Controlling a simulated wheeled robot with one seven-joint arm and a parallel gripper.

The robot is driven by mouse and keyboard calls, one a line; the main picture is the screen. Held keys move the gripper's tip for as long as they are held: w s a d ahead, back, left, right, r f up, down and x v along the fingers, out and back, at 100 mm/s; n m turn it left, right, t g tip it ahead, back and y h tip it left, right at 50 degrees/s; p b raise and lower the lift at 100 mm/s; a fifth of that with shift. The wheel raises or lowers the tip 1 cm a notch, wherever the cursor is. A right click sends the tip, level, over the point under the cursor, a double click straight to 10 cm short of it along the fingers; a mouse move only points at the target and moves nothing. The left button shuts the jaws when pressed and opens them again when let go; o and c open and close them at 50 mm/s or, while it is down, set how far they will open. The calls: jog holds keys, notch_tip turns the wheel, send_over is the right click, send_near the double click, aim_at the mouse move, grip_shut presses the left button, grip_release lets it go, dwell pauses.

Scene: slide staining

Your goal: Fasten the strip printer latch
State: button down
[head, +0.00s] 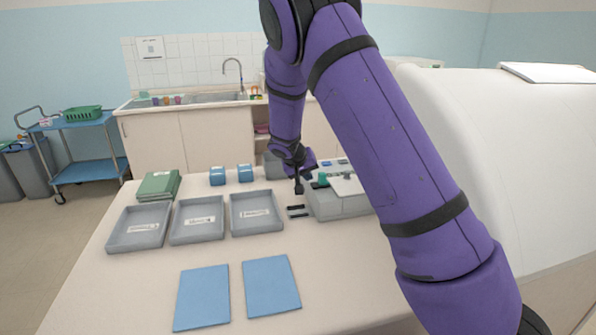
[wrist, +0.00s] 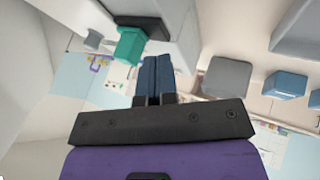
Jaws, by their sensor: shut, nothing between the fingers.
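The strip printer (head: 330,206) is a light grey box on the table, right of the trays and partly hidden behind my purple arm. A small green piece (head: 322,180), which may be the latch, sits on its top left. It shows larger as a teal block beside a dark part in the wrist view (wrist: 131,45). My gripper (head: 298,190) points down just left of the printer. In the wrist view its dark blue fingers (wrist: 155,62) are together and empty, close beside the teal block. I cannot tell whether they touch it or whether the latch is fastened.
Three grey labelled trays (head: 198,232) stand left of the printer. Two blue mats (head: 202,297) lie in front. A green stack (head: 158,186), two blue boxes (head: 217,177) and a grey box (wrist: 226,78) stand behind. Small black pieces (head: 297,208) lie beside the printer.

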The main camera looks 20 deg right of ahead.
aim_at(320, 174)
jog(key=shift+s+d, duration=0.2)
jog(key=shift+d, duration=0.7)
jog(key=shift+s+d, duration=0.25)
jog(key=shift+d, duration=0.8)
